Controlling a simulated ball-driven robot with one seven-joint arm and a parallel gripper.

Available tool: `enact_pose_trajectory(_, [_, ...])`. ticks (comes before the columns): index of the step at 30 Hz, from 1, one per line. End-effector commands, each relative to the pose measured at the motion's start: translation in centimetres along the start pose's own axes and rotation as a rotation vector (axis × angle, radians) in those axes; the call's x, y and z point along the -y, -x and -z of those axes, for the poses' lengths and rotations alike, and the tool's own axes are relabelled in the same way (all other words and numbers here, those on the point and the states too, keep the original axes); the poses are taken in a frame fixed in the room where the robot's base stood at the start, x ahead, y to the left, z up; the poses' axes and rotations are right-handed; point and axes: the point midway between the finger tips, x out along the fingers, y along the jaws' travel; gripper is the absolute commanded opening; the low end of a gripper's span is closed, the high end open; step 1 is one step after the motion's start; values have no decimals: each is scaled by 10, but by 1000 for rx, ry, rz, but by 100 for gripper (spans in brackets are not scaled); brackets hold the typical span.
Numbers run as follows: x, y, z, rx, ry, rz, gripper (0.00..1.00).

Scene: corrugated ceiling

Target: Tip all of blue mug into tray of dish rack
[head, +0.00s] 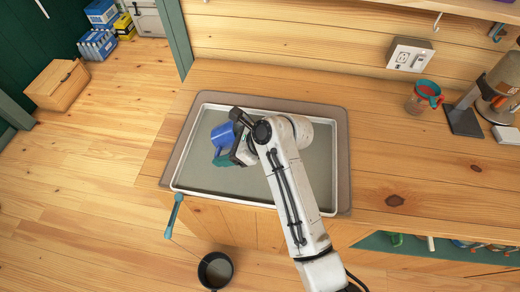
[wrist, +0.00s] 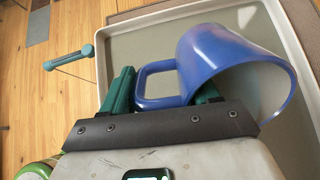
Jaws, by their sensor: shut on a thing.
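The blue mug (head: 222,135) is over the left part of the grey tray (head: 197,150), which has a pale rim and lies on the wooden counter. The wrist view shows the mug (wrist: 205,55) close up, tilted well over on its side, with its mouth facing the lower right. No contents show in its mouth. My gripper (wrist: 160,92), with green fingers, is shut on the mug's handle. In the head view my gripper (head: 226,157) is partly hidden by my arm. The tray (wrist: 137,45) shows behind the mug; I cannot tell the gap between them.
A dark pot (head: 215,270) is below the counter's front edge, near a teal handle (head: 174,215). The counter between tray and cup is clear.

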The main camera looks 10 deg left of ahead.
Motion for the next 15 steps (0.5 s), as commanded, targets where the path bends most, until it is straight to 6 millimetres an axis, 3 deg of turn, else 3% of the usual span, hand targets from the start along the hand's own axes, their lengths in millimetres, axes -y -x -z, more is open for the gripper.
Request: enact_pose_trajectory(15, [1, -1, 2, 59, 1, 2, 1])
